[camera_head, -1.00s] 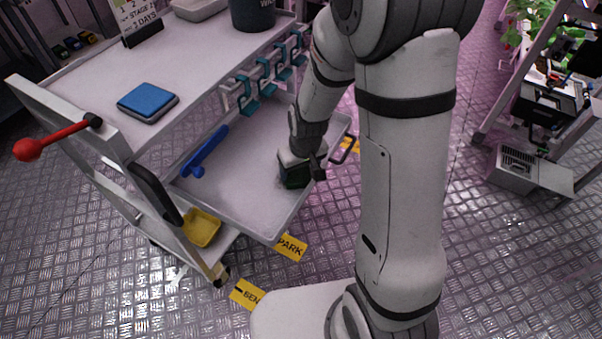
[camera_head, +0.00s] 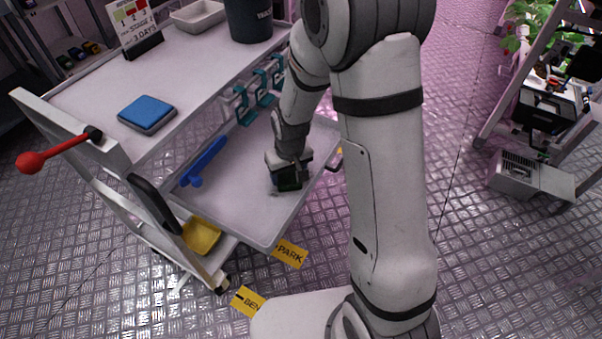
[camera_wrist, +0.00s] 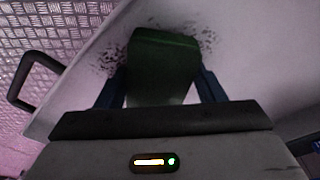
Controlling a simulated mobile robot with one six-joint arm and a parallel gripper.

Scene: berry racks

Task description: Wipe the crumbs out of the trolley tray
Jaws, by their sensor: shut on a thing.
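The trolley tray (camera_head: 240,215) is a pale, shallow pulled-out drawer below the trolley top. My gripper (camera_head: 288,172) is over the tray's right part, shut on a dark green block-shaped wiper (camera_wrist: 163,60). In the wrist view, the wiper sits between my two bluish fingers (camera_wrist: 160,90), low at the tray floor; I cannot tell how firmly it touches. Dark crumbs (camera_wrist: 112,58) lie scattered on the floor at the wiper's left, and more crumbs (camera_wrist: 207,40) lie at its upper right. The wiper's underside is hidden.
A blue-handled tool (camera_head: 205,162) lies in the tray's left part. A blue pad (camera_head: 147,113) lies on the trolley top. A yellow scoop-like pan (camera_head: 201,236) is on the lower shelf. Teal clips (camera_head: 262,85) hang above the tray. A black handle (camera_wrist: 32,80) is at the tray's edge.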

